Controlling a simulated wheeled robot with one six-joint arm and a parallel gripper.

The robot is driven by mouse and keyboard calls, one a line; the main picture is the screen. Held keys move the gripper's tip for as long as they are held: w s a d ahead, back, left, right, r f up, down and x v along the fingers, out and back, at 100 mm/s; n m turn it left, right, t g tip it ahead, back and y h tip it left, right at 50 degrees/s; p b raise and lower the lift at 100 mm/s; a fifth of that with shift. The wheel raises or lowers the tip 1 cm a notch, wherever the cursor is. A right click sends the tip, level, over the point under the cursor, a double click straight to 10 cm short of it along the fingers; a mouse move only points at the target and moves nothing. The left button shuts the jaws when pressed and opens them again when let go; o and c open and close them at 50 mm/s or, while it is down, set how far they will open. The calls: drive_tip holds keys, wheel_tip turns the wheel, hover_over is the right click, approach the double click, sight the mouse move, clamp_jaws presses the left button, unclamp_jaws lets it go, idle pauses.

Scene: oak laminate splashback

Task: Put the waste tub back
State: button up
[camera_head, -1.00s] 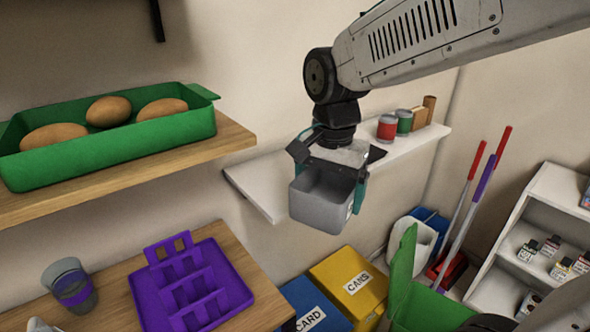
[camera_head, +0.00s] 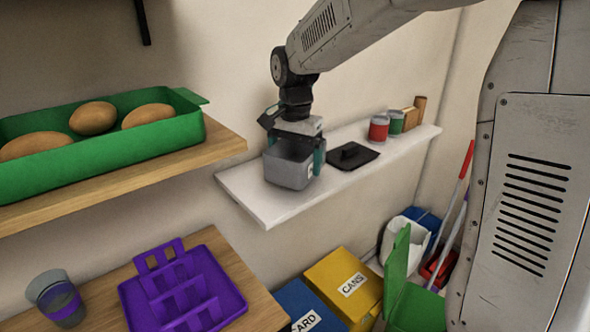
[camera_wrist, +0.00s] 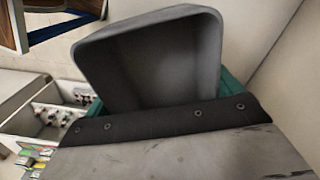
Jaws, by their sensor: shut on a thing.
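The grey waste tub (camera_head: 287,171) is an open-topped box held by my gripper (camera_head: 294,155) at the left part of the white shelf (camera_head: 262,205). My gripper is shut on it, with a teal finger showing at its right side. The tub looks upright and low over the shelf; I cannot tell whether its base touches. The wrist view shows the tub's empty inside (camera_wrist: 165,60) up close. A black lid-like plate with a handle (camera_head: 352,156) lies on the shelf, just right of the tub.
Red (camera_head: 378,129) and green (camera_head: 397,122) cans stand farther along the shelf. A wooden shelf with a green tray (camera_head: 110,150) of brown loaves is at left. Below are a purple rack (camera_head: 183,292), a cup (camera_head: 58,298), and a yellow CANS bin (camera_head: 345,285).

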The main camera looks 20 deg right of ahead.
drive_tip(key=shift+f, duration=1.5)
drive_tip(key=o, duration=1)
wheel_tip(320, 180, up, 12)
drive_tip(key=s+d+f+n, duration=0.1)
drive_tip(key=s+f+n, duration=0.1)
drive_tip(key=s, duration=0.8)
drive_tip(key=s+d+f+n+t, duration=0.1)
drive_tip(key=s+n, duration=0.3)
drive_tip(key=s, duration=0.6)
drive_tip(key=s+d+f+n, duration=0.1)
drive_tip(key=s+f+n, duration=0.2)
drive_tip(key=s, duration=0.7)
drive_tip(key=shift+d+f+n, duration=0.1)
drive_tip(key=shift+d+n, duration=0.1)
drive_tip(key=shift+n, duration=0.2)
